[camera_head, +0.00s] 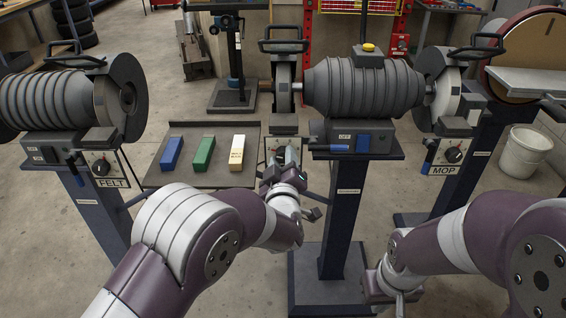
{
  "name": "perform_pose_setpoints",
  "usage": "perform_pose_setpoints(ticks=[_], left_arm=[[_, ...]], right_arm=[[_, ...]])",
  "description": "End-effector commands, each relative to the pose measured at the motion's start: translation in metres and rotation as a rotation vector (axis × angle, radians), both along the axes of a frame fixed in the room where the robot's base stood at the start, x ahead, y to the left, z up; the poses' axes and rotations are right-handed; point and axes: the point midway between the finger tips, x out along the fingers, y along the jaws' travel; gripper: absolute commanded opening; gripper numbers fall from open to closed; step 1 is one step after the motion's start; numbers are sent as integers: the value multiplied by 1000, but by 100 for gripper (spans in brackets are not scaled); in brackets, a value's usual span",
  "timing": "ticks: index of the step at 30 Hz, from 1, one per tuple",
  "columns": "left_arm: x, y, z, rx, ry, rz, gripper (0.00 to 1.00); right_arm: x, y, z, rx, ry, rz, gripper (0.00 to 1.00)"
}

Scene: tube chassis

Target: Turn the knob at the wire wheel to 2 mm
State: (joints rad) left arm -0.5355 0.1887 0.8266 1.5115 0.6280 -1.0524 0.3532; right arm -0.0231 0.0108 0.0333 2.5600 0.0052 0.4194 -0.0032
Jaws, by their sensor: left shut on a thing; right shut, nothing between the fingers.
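The wire wheel station stands in the middle, its wheel housing (285,76) at the left end of the ribbed grey motor (362,88). Its small light control panel (271,143) sits below the housing. My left gripper (284,158) reaches up in front of this panel and is shut on the knob there. The fingers hide the knob and most of its scale, so I cannot read its setting. My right arm comes in at the lower right and bends down in front of the stand; its gripper fingers do not show.
The felt panel's knob (101,168) is at left and the mop panel's knob (453,155) at right. A dark tray (188,131) holds blue, green and cream bars beside my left arm. A white bucket (526,150) stands right.

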Motion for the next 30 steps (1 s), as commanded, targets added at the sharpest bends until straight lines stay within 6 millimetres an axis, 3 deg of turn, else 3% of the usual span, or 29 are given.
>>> perform_pose_setpoints(ticks=[9,10,12,23,30], left_arm=[[0,0,-2,1,4,-1,9],[0,0,-2,1,4,-1,46],[0,0,-2,1,4,-1,65],[-9,-1,0,1,2,-1,65],[-70,-2,1,2,3,-5,65]], right_arm=[[0,0,0,0,0,0,0],[0,0,0,0,0,0,0],[0,0,0,0,0,0,0],[0,0,1,0,0,0,0],[0,0,8,0,0,0,0]])
